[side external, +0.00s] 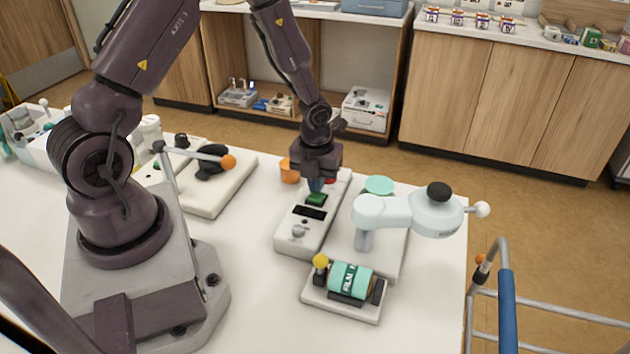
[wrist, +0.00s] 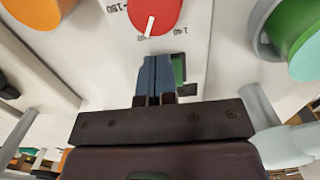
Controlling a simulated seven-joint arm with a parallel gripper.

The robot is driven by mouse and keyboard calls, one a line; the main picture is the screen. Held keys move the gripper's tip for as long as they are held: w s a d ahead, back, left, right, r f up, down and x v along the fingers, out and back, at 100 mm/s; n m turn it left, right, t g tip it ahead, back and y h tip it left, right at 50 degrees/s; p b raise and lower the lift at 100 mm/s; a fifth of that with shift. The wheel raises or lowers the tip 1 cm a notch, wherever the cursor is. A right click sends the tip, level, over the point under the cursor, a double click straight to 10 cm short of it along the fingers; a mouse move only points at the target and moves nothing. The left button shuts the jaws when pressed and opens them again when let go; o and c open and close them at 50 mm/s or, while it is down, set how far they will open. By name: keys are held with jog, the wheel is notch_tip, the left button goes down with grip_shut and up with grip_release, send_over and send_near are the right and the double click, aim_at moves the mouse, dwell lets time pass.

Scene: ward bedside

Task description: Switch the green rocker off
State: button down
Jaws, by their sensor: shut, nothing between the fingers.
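The green rocker (side external: 316,199) sits on the top face of a white control box (side external: 288,243). In the wrist view the green rocker (wrist: 179,70) shows just right of the fingers, partly hidden by them. My gripper (side external: 316,186) is over the box at the rocker's far side, pointing down. In the wrist view its blue fingers (wrist: 157,72) are together with nothing between them. I cannot tell whether they touch the rocker. A red dial (wrist: 154,14) with a white pointer lies beyond the fingertips; the red dial (side external: 329,181) is mostly hidden in the side view.
An orange cup (side external: 288,172) stands left of the box. To the right is a white device with a pale blue arm (side external: 395,212) and black knob. A small unit with a teal roll (side external: 350,280) is in front. A lever plate (side external: 225,190) lies left.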

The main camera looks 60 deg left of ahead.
aim_at(316, 200)
jog(key=shift+s+d+f, duration=0.15)
jog(key=shift+s+f, duration=0.15)
jog(key=shift+f, duration=0.1)
jog(key=shift+s+d+r, duration=0.15)
jog(key=shift+s+d, duration=0.45)
jog(key=shift+r, duration=0.1)
notch_tip(316, 200, up, 14)
jog(key=shift+d, duration=0.15)
jog(key=shift+r, duration=0.1)
jog(key=shift+d+r+t+y, duration=0.1)
jog(key=shift+d+t+y, duration=0.4)
jog(key=shift+d, duration=0.2)
